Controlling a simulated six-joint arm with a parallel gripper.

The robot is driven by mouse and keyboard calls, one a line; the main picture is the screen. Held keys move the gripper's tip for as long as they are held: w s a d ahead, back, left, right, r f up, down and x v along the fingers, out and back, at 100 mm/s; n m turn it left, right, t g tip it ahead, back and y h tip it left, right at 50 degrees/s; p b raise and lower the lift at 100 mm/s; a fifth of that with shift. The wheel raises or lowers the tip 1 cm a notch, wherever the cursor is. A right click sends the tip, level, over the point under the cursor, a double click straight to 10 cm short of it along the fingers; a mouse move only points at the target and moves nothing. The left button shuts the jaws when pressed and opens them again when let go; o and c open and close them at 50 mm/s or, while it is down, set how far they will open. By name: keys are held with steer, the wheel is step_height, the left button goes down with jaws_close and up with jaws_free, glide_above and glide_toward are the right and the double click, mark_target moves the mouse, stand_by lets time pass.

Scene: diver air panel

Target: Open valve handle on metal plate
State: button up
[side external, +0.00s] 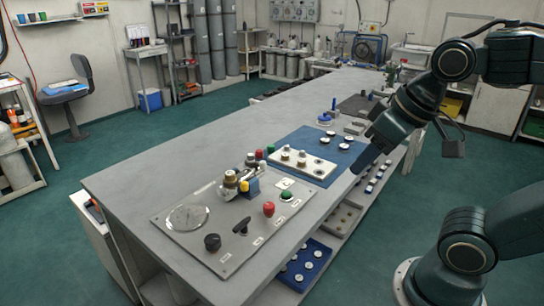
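A grey metal plate (225,262) lies on the near part of the long workbench. A black lever-like valve handle (241,226) stands up from its front half, tilted in the picture. A round black knob (212,242) sits to its left and a red knob (268,209) to its right. My gripper (360,163) points down and left above the bench's right edge, well to the right of the handle and apart from it. Its fingertips are dark and small, so I cannot tell whether they are open or hold anything.
The plate also carries a round gauge (187,217), a green knob (288,196) and metal fittings with coloured caps (238,180). Behind them, a white block with knobs (303,162) lies on a blue mat (312,140). The bench's left side (150,172) is bare.

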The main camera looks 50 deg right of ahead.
steer(key=w+a+m+g, duration=0.1)
steer(key=w+m+g, duration=0.1)
steer(key=w+m, duration=0.4)
steer(key=m+g, duration=0.3)
steer(key=m, duration=0.8)
glide_above(245, 220)
step_height(245, 220, down, 9)
steer(key=shift+f, duration=0.25)
step_height(245, 220, down, 14)
steer(key=shift+r, duration=0.25)
jaws_close()
